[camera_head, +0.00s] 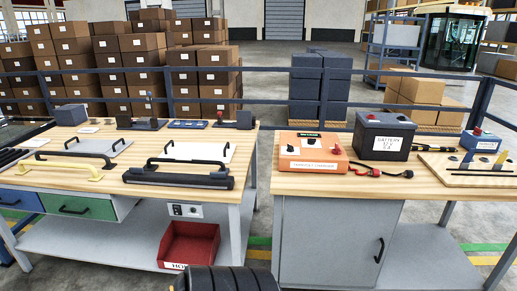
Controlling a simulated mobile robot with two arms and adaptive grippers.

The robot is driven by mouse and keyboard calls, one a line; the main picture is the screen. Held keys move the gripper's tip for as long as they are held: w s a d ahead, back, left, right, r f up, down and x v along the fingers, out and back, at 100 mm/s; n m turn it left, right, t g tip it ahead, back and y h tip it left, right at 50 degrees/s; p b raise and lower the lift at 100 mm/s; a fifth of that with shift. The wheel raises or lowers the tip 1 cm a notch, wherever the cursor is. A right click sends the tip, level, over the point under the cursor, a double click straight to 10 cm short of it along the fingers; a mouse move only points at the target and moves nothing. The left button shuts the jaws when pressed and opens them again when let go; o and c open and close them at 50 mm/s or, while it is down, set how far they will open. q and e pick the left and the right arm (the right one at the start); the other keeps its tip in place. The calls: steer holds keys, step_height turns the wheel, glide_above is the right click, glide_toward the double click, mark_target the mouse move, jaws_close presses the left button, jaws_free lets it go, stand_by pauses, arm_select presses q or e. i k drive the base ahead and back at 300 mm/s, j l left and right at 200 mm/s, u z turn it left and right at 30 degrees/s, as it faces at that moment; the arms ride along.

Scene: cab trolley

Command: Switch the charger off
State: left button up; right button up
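The charger (314,153) is an orange box with a white front label, on the left part of the right-hand wooden workbench. Small dark knobs or switches show on it, and a dark panel with green marks stands at its back edge. The switch position is too small to tell. A dark grey battery (383,136) with a white label stands just right of it. Red and black clamp leads (367,171) lie on the bench in front of the battery. Neither of my grippers is in view.
A grey cabinet (338,240) is under the right bench. The left bench (65,183) carries handles, plates and small devices, with a red bin (189,245) below. A narrow gap separates the benches. A blue railing (262,70) and stacked boxes are behind. A black ribbed object (228,280) shows at the bottom edge.

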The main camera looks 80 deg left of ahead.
mark_target(337, 150)
steer(key=u, duration=2.1)
